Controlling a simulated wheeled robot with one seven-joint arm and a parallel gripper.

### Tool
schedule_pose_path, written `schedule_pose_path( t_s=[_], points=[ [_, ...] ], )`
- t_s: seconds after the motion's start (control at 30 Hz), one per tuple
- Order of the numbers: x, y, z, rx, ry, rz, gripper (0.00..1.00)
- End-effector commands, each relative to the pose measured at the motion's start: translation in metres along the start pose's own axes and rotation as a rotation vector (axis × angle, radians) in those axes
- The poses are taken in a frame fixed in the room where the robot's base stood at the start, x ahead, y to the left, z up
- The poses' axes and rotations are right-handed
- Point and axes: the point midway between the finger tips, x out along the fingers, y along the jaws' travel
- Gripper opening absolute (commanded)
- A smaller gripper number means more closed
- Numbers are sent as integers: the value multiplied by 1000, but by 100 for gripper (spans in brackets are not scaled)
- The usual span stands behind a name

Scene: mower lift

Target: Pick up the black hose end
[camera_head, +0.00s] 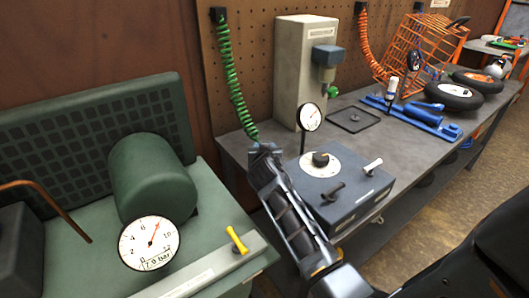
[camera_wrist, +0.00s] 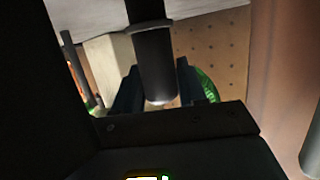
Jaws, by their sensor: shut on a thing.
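A green coiled hose (camera_head: 232,80) hangs from a black bracket on the pegboard. Its lower end runs down to my gripper (camera_head: 264,150), which is in front of the pegboard, above the near end of the workbench. In the wrist view a thick black cylinder with a collar, the black hose end (camera_wrist: 152,60), sits between the two dark fingers of my gripper (camera_wrist: 157,88). The fingers are shut on it. Green coils (camera_wrist: 207,85) show behind the right finger. In the head view the hose end is mostly hidden by the gripper.
A blue-grey box with a dial (camera_head: 320,160) stands on the workbench right of my arm, with a gauge above it. A green compressor tank (camera_head: 150,178) with a pressure gauge (camera_head: 150,244) is at left. A grey cabinet (camera_head: 300,65) stands behind. An orange coiled hose (camera_head: 364,45) hangs farther right.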

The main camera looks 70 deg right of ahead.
Motion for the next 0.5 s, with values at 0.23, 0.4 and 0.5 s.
schedule_pose_path(
  t_s=[0.23, 0.4, 0.5],
  points=[
    [0, 0, 0, 0, 1, 0, 5],
    [0, 0, -1, 0, 1, 0, 5],
    [-2, 0, -6, 0, 2, 0, 5]
  ],
)
